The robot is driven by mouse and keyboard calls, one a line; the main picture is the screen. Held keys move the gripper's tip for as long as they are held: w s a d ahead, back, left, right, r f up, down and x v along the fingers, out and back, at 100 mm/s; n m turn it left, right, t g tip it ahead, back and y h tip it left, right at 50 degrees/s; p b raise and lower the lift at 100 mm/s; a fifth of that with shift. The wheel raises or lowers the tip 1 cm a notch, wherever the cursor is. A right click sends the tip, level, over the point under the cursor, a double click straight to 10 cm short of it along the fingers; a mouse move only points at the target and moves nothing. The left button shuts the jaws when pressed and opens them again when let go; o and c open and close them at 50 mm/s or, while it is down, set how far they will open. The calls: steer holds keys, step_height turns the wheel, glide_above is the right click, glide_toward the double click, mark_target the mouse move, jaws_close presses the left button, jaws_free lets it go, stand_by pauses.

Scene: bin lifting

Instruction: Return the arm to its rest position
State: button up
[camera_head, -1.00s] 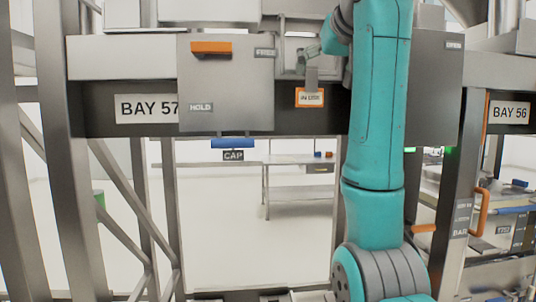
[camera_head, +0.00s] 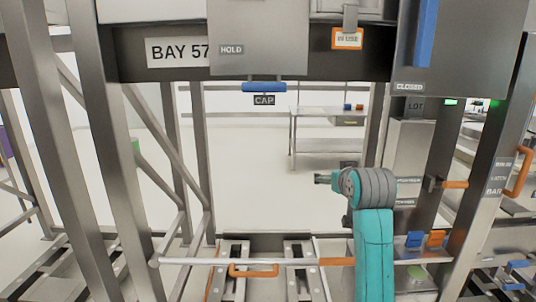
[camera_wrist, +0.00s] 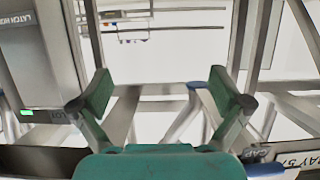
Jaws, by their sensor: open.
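My arm (camera_head: 373,240) rises from the bottom of the head view, right of centre, and ends in a grey joint in front of the bay frame. My gripper (camera_wrist: 165,95) shows in the wrist view with its two green-padded fingers spread wide. Nothing is between the fingers. In the head view the gripper cannot be made out clearly.
A horizontal bar (camera_head: 200,261) crosses low on the left. An orange handle (camera_head: 455,184) sticks out at the right.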

steer(key=s+f, duration=0.5)
steer(key=f, duration=0.5)
steer(key=s+f, duration=0.5)
steer(key=f, duration=0.4)
steer(key=s+f, duration=0.5)
steer(key=f, duration=0.5)
steer(key=s+f, duration=0.7)
steer(key=s, duration=0.3)
steer(key=s+f, duration=0.4)
steer(key=s, duration=0.8)
steer(key=s+r, duration=0.3)
steer(key=s, duration=1.1)
steer(key=s+r+t, duration=0.1)
steer(key=s+r, duration=0.3)
steer(key=s, duration=1)
steer(key=shift+r, duration=0.25)
